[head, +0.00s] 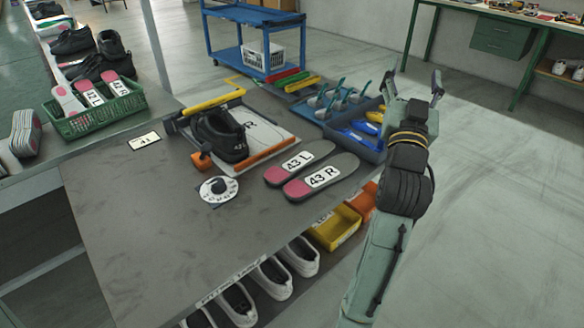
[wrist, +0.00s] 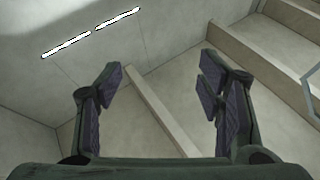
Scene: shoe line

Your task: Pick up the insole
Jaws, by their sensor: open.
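Two grey insoles with pink heels lie side by side on the grey table (head: 120,215). The one marked "43 L" (head: 272,176) is behind the one marked "43 R" (head: 345,166). More insoles with pink ends (head: 66,99) stand in a green basket at the left, with labels that seem to read 42 and 44. My gripper (head: 425,85) is raised to the right of the table, apart from all insoles. In the wrist view my gripper (wrist: 163,88) is open and empty, with only walls, floor and ledges beyond it.
A black shoe (head: 220,137) sits on a board with a yellow bar (head: 212,103). A white dial (head: 218,190) and a card marked 41 (head: 145,140) lie nearby. A blue tool tray (head: 370,147) borders the right edge. White shoes (head: 270,277) stand below. The table's front left is clear.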

